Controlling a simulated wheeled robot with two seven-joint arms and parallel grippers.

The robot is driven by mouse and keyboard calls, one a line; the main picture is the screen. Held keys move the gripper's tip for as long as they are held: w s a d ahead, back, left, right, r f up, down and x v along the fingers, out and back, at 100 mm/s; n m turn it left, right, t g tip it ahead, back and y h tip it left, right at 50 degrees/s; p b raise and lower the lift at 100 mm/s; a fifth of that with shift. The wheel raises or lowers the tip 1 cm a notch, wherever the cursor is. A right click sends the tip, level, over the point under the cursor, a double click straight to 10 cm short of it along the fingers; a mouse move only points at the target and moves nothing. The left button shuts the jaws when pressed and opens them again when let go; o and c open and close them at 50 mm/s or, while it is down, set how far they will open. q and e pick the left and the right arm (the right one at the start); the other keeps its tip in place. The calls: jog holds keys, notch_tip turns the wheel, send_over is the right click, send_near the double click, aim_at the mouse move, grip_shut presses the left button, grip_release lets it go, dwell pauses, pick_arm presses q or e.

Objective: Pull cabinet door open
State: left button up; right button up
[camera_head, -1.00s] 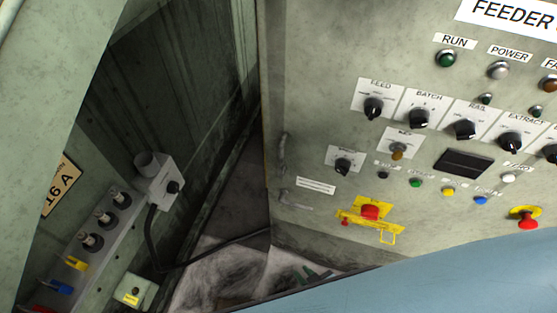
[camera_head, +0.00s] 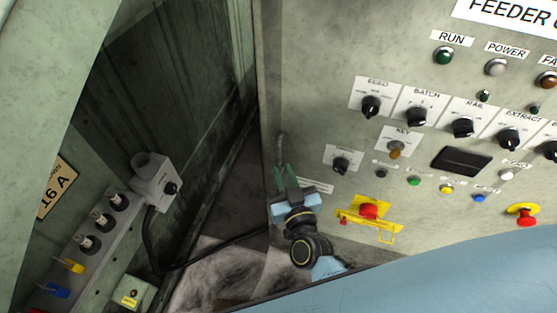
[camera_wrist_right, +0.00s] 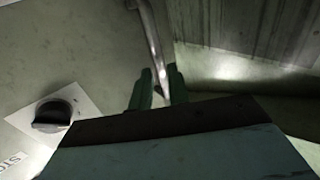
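The cabinet door (camera_head: 320,60) is the pale panel marked "FEEDER", with knobs, lamps and buttons; its left edge borders a dark gap. A slim metal handle (camera_head: 281,150) stands upright near that edge; my gripper covers its lower part. In the right wrist view the handle (camera_wrist_right: 152,38) runs down between my fingers. My right gripper (camera_head: 281,174) is at the handle, its two green fingers apart, one on each side of it. In the right wrist view the gripper (camera_wrist_right: 161,84) shows gaps beside the handle; contact cannot be told. My left gripper is out of view.
A yellow bracket with a red button (camera_head: 369,209) sits on the door right of my gripper. A side wall at left carries a grey socket box (camera_head: 157,182) and a connector strip (camera_head: 84,245). A black cable runs across the gap.

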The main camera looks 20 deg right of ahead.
aim_at(279, 164)
jog(key=shift+w, duration=2.35)
grip_shut()
